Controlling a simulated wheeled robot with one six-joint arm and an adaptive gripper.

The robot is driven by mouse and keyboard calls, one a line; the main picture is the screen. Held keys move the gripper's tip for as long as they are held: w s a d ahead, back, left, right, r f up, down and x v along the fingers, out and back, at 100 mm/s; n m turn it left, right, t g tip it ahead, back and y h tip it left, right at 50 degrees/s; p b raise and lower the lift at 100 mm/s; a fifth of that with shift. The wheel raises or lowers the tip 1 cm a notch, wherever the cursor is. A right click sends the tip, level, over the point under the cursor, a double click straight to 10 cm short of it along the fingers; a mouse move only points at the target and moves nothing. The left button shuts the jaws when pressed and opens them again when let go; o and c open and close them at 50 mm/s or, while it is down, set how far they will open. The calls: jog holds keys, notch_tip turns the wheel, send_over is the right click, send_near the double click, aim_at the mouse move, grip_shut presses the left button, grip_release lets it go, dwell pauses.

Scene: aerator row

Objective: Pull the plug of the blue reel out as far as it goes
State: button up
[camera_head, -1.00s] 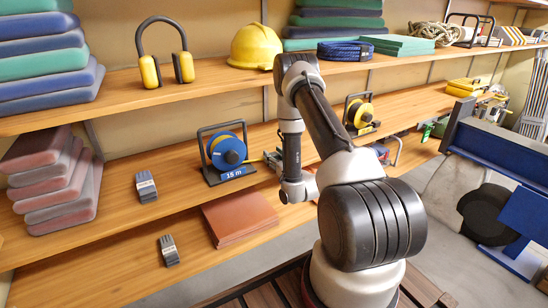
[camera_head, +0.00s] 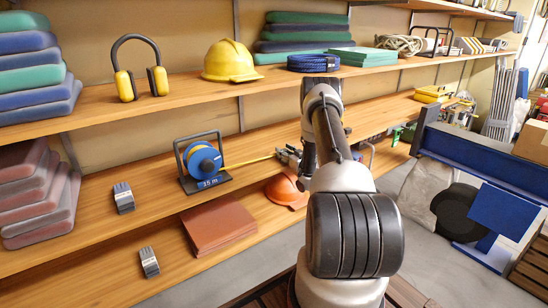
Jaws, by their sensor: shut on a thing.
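The blue reel (camera_head: 203,160) stands upright in its dark frame on the middle shelf, with a "15 m" label on its base. A yellow cable (camera_head: 250,162) runs almost straight from the reel to the right, to my gripper (camera_head: 284,155). My gripper is shut on the cable's end, where the plug is; the plug itself is too small and covered to make out. The gripper is to the right of the reel, clear of its frame, and partly hidden by my arm.
An orange helmet (camera_head: 286,192) and brown-red sheets (camera_head: 218,228) lie on the lower shelf below the cable. Brushes (camera_head: 124,198) lie to the left. The upper shelf holds a yellow helmet (camera_head: 231,62) and a blue coil (camera_head: 314,63). A blue bench (camera_head: 480,155) stands at right.

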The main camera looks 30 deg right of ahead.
jog(key=shift+d, duration=1.1)
jog(key=o, duration=1.5)
jog(key=shift+c, duration=0.2)
jog(key=s, duration=1.2)
jog(key=shift+d, duration=0.15)
